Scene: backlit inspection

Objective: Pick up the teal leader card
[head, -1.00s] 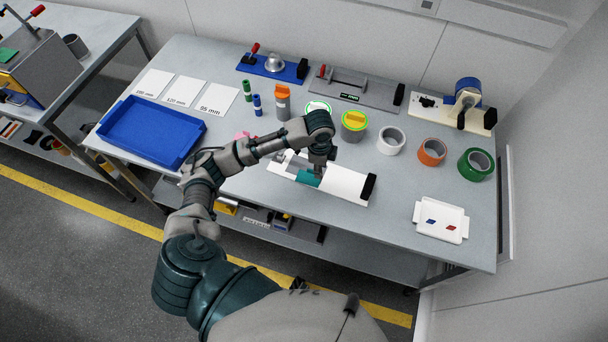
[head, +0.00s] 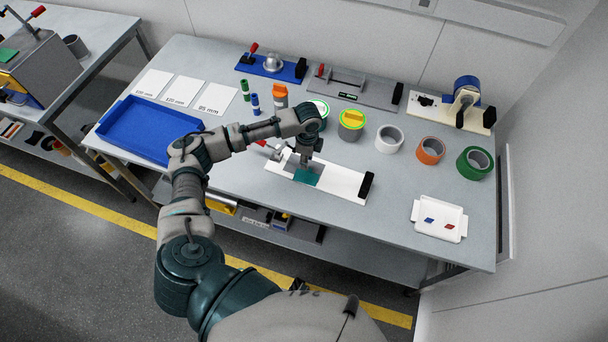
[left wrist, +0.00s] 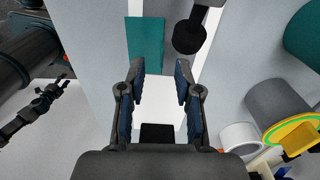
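The teal leader card (head: 307,177) lies flat on the white and grey fixture (head: 342,184) near the table's front edge. It also shows at the top of the left wrist view (left wrist: 146,42), beyond my fingertips. My left gripper (head: 306,164) is just above the fixture, close to the card's back edge in the head view. In the left wrist view my left gripper (left wrist: 159,74) is open, with an empty gap between its fingers. Whether a fingertip touches the card cannot be told. My right gripper is not in view.
A dark knob (left wrist: 188,38) stands close to the card in the left wrist view. A blue tray (head: 150,130) is at the left. Several tape rolls, including a white one (head: 390,139), stand behind and to the right. A small white tray (head: 439,220) is at the front right.

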